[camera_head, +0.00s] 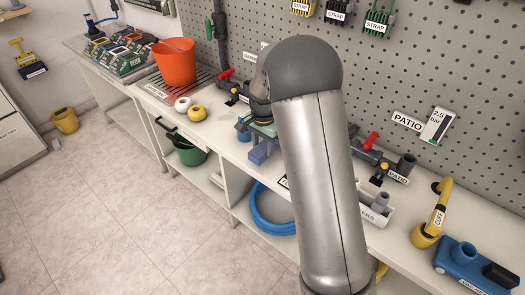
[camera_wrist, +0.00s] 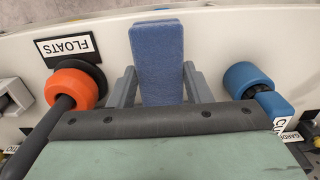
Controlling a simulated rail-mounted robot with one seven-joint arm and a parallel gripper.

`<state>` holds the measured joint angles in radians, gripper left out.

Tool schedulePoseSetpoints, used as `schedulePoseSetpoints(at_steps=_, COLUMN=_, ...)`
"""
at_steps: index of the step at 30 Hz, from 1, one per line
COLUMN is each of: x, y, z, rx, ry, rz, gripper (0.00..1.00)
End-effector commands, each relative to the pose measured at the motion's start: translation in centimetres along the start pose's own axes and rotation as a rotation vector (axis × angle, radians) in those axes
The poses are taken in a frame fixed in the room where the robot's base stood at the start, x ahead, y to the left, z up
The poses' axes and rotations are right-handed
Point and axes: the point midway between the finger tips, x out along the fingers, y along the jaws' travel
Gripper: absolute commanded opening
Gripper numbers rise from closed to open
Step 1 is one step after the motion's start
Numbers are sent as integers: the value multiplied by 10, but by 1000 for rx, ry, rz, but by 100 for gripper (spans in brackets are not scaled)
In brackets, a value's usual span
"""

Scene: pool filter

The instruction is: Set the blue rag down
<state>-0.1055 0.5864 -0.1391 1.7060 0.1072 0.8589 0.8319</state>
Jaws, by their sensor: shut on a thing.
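The blue rag (camera_wrist: 160,62) looks like a flat block with a textured face, upright in the wrist view. My gripper (camera_wrist: 160,85) is shut on it, one grey finger at each side. In the head view a bit of the rag (camera_head: 259,152) shows under my gripper (camera_head: 263,131), over the white bench top (camera_head: 222,135). My arm covers much of this part of the bench. I cannot tell whether the rag touches the bench.
In the wrist view an orange ring-shaped part (camera_wrist: 74,84) by a FLOATS label (camera_wrist: 66,46) stands left of the rag, and a blue round part (camera_wrist: 243,78) right of it. An orange bucket (camera_head: 175,63) and white and yellow rings (camera_head: 196,111) stand farther left on the bench.

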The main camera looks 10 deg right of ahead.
Motion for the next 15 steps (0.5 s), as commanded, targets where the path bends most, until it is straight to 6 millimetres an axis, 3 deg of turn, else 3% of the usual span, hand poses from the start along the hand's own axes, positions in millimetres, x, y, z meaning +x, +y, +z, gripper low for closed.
schedulePoseSetpoints(at_steps=7, x=32, y=-2, z=-1, rx=1, ry=-1, rz=2, gripper=17)
schedulePoseSetpoints(at_steps=15, x=34, y=-2, z=-1, rx=0, ry=0, rz=0, gripper=17)
